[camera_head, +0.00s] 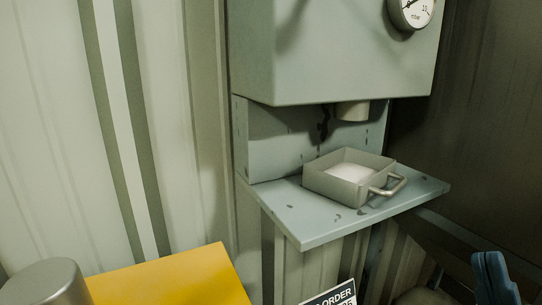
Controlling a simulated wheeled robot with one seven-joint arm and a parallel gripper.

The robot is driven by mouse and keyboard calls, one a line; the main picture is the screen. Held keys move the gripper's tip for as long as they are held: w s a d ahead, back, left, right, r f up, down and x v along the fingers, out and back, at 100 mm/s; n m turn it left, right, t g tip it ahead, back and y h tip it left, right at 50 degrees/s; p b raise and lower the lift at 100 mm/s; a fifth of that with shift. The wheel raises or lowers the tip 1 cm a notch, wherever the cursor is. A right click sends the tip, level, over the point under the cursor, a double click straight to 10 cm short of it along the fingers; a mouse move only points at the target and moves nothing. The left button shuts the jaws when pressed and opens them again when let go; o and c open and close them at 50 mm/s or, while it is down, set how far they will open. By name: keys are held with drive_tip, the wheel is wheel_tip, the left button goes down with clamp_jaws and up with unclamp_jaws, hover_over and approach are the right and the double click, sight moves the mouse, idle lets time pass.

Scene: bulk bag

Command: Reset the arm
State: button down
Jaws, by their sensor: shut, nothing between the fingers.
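I cannot make out my gripper in the head view. A grey square pan (315,185) with a loop handle (391,187) on its right side sits on a grey metal shelf (300,229). White material (350,172) lies inside the pan. A short round spout (352,111) comes down from the grey box (345,55) above and behind the pan, with a gap between them.
A dial gauge (411,12) is on the box at the upper right. A yellow surface (175,278) and a grey rounded metal top (45,281) are at lower left. A black-and-white sign (335,296) is cut off below. A blue object (493,278), unclear, stands at lower right.

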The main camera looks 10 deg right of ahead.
drive_tip(key=s+a+f+m+g, duration=0.1)
drive_tip(key=s+f+m+g, duration=1)
drive_tip(key=s+f, duration=0.9)
drive_tip(key=shift+s+a+f+m+g, duration=0.2)
drive_tip(key=shift+s+f+m+g, duration=0.15)
drive_tip(key=shift+g, duration=0.75)
